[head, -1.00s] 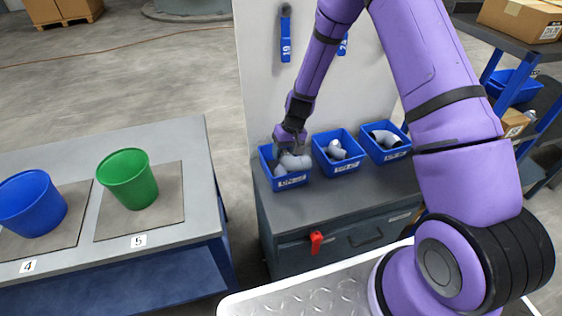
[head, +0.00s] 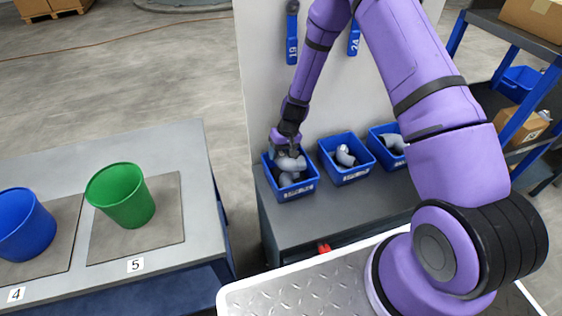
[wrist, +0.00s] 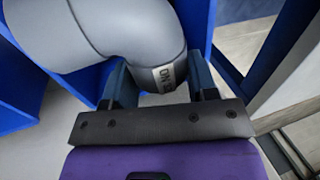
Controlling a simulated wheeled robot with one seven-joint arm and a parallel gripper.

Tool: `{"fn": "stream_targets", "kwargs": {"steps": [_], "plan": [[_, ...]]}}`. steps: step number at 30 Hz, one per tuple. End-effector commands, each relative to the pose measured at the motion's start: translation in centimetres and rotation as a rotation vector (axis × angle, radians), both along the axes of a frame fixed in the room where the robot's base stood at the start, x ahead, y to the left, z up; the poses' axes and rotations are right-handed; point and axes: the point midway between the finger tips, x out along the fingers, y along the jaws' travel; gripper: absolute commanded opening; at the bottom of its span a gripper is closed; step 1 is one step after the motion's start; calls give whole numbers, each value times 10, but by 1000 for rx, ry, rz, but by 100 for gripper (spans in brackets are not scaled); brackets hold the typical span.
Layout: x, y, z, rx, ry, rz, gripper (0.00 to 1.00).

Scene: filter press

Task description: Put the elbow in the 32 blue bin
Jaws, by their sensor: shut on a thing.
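My gripper (head: 286,148) is shut on a light grey pipe elbow (head: 292,163) at the left blue bin (head: 292,194) on the grey bench. The elbow is just above or inside the bin's mouth; I cannot tell whether it is clear of the other grey parts below. In the wrist view, the elbow (wrist: 125,30) curves up and left from between the two fingers (wrist: 160,88), with partly readable dark lettering on its end. A blue bucket (head: 22,232) stands at label 4 on the left table. No label 32 is readable.
Two more blue bins, a middle one (head: 347,175) and a right one (head: 374,152), hold grey parts. A green bucket (head: 128,208) stands at label 5. Blue handles (head: 292,35) hang on the panel behind. A shelf rack (head: 508,55) with boxes stands right.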

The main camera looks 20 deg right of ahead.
Motion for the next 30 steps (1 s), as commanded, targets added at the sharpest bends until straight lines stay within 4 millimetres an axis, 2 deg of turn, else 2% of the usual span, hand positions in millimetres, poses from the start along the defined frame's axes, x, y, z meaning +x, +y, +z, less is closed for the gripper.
{"fn": "stream_targets", "kwargs": {"steps": [11, 23, 24, 26, 30], "plan": [[0, 0, -40, 0, 0, -1, 26], [0, 0, -45, 0, 0, 0, 26], [0, 0, -44, 0, 0, 0, 62], [0, 0, -44, 0, 0, 0, 76], [0, 0, -44, 0, 0, 0, 78]]}}
